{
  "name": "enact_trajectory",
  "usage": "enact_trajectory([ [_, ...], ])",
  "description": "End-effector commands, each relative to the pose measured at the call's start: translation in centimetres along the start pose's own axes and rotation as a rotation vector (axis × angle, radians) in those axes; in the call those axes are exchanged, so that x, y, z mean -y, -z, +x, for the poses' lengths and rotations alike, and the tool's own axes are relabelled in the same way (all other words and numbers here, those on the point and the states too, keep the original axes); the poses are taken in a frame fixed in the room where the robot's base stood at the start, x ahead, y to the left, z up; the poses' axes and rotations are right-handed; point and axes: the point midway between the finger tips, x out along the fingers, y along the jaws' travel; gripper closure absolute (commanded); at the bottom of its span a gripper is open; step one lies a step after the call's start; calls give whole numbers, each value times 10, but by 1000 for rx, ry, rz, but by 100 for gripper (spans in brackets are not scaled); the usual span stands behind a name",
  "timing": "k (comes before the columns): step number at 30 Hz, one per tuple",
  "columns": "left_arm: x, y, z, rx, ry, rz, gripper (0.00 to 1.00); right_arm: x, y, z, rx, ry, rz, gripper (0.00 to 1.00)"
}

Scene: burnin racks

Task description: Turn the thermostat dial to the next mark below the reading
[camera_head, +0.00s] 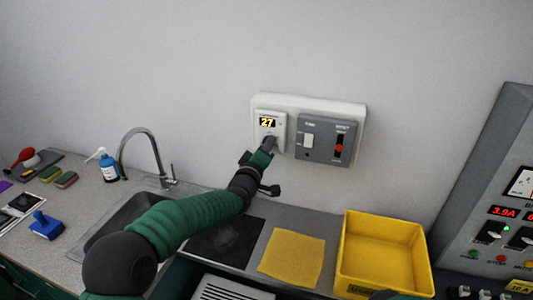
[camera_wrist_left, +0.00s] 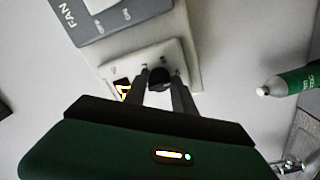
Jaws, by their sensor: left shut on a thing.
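The white thermostat (camera_head: 280,119) is on the left half of a pale wall plate. Its lit display (camera_head: 267,122) reads 27. My left gripper (camera_head: 269,144) reaches up to the thermostat's lower part and covers the dial in the head view. In the left wrist view, the two fingers of my left gripper (camera_wrist_left: 165,84) are shut on the dark round dial (camera_wrist_left: 160,75), one on each side. The thermostat (camera_wrist_left: 143,62) shows behind them, its display partly hidden by a finger. The dial's pointer and marks cannot be read.
A grey fan and switch panel (camera_head: 326,138) sits right beside the thermostat. Below are a yellow bin (camera_head: 346,255), a yellow cloth (camera_head: 292,258) and a sink (camera_head: 118,220) with a tall faucet (camera_head: 152,150). A rack with red readouts (camera_head: 503,212) stands at the right.

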Motion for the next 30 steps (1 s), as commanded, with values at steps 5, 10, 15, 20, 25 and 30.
enact_trajectory([
  [5,1,1,0,-2,1,-36,100,0,-1,5,0,0,0,64],
  [10,1,1,0,-2,2,-46,100,0,-1,6,0,0,0,64],
  [15,1,1,0,-2,2,-45,100,0,-1,5,0,0,0,64],
  [20,1,1,0,-2,2,-44,62,0,-1,5,0,0,0,64],
  [25,0,1,0,-1,1,-44,47,0,-1,5,0,0,0,64],
  [30,0,0,-1,-1,1,-44,47,0,-1,5,0,0,0,64],
])
